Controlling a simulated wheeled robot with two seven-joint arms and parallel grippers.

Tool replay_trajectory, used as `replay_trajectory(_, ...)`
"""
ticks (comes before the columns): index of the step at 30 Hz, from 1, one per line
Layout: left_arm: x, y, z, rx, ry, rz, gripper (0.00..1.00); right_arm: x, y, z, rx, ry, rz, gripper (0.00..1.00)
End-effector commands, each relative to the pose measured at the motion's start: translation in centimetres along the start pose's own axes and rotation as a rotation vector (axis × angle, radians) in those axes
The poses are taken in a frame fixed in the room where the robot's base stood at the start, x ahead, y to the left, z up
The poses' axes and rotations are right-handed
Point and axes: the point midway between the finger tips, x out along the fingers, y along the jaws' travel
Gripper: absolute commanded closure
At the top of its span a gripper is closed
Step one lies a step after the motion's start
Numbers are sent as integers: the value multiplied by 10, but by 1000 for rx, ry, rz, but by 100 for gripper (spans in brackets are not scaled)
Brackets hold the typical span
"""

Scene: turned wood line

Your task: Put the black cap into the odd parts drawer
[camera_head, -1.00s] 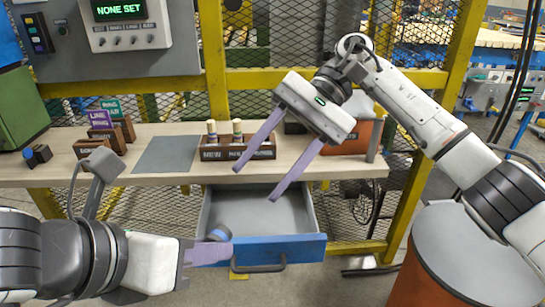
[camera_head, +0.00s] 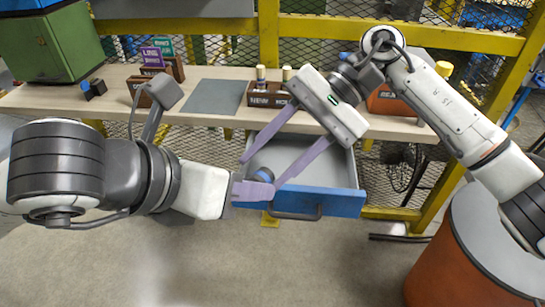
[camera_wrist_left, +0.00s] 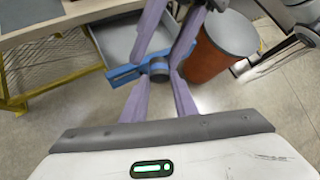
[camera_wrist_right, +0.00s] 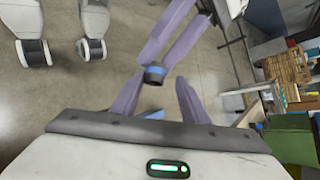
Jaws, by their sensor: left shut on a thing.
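The black cap (camera_head: 263,175), dark with a blue band, is between my left gripper's fingertips (camera_head: 258,186), which are shut on it. It also shows in the left wrist view (camera_wrist_left: 158,70) and in the right wrist view (camera_wrist_right: 153,74). My right gripper (camera_head: 261,172) reaches down from above, open, with its fingertips on either side of the cap. I cannot tell whether they touch it. A pulled-out grey drawer with a blue front (camera_head: 340,205) lies behind and below the grippers; it also shows in the left wrist view (camera_wrist_left: 122,76). Its label is not readable.
The bench (camera_head: 215,117) above the drawer carries a grey mat (camera_head: 213,96), wooden holders with signs (camera_head: 170,68), a "NEW" rack (camera_head: 262,100) and a small blue-and-black part (camera_head: 93,89). An orange drum (camera_head: 455,255) stands at right. The front floor is clear.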

Motion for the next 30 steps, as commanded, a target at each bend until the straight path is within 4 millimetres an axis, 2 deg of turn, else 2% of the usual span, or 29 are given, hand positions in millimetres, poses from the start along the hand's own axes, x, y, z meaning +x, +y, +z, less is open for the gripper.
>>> replay_trajectory(1,0,0,0,0,0,0,94,0,0,0,0,0,0,69)
replay_trajectory(6,0,-1,-1,1,3,-4,94,0,-2,1,-2,-1,-4,97)
replay_trajectory(8,0,-2,-2,1,4,-6,94,0,-2,1,-3,-1,-6,97)
replay_trajectory(9,0,-2,-2,2,5,-7,69,0,-3,1,-4,-1,-7,100)
replay_trajectory(12,0,-2,-2,2,5,-7,52,0,-3,2,-4,-1,-7,100)
replay_trajectory(20,0,-1,-1,0,3,-3,52,0,-1,1,-2,0,-3,100)
replay_trajectory(23,2,-3,-7,-12,27,-22,52,0,-1,0,-1,0,-2,100)
replay_trajectory(26,8,-11,-26,-57,109,-95,52,0,0,0,-1,0,-1,100)
replay_trajectory(30,7,-42,-71,-226,318,-328,52,0,0,0,0,0,-1,100)
